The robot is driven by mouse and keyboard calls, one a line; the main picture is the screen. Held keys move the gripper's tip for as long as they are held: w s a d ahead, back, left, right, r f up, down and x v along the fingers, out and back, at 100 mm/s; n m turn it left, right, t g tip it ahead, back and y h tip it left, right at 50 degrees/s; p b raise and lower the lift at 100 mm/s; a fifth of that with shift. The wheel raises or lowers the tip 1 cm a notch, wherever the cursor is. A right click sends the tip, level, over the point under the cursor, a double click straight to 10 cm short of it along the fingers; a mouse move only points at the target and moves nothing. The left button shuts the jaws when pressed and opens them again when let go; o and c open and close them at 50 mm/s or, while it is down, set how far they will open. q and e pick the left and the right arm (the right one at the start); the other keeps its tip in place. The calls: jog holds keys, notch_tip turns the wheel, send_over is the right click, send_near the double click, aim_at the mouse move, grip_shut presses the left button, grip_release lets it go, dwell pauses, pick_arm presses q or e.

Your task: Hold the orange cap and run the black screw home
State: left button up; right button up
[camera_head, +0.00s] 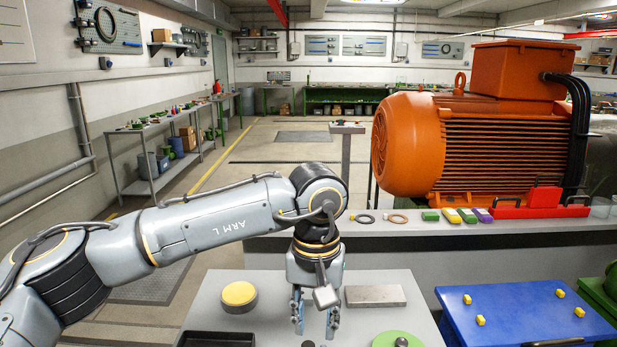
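No small orange cap and no black screw can be made out for certain. A round piece with a yellow top (239,294) sits on the grey worktop (262,279), left of my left gripper. My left gripper (315,318) points down over this worktop, its two fingers apart with nothing visible between them. A small dark piece (307,344) shows at the bottom edge, just below the fingers. A green disc (382,341) with a dark round knob (401,342) lies to the right, cut by the frame's bottom. My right gripper is out of view.
A grey flat block (375,295) lies right of the gripper, and a black tray (215,340) at front left. Behind, a ledge (300,228) carries rings, coloured blocks and a large orange motor (430,145). A blue box (520,312) with yellow pegs stands right.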

pick_arm(q)
jog(key=shift+s+d+r, duration=0.1)
jog(key=shift+s+r, duration=0.25)
jog(key=shift+s, duration=0.1)
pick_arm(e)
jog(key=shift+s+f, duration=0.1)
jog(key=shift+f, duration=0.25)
pick_arm(q)
jog(key=shift+r, duration=0.1)
pick_arm(e)
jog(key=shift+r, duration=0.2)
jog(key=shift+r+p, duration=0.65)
jog(key=shift+p, duration=0.05)
pick_arm(q)
jog(key=shift+w+r, duration=0.1)
jog(key=shift+r, duration=0.4)
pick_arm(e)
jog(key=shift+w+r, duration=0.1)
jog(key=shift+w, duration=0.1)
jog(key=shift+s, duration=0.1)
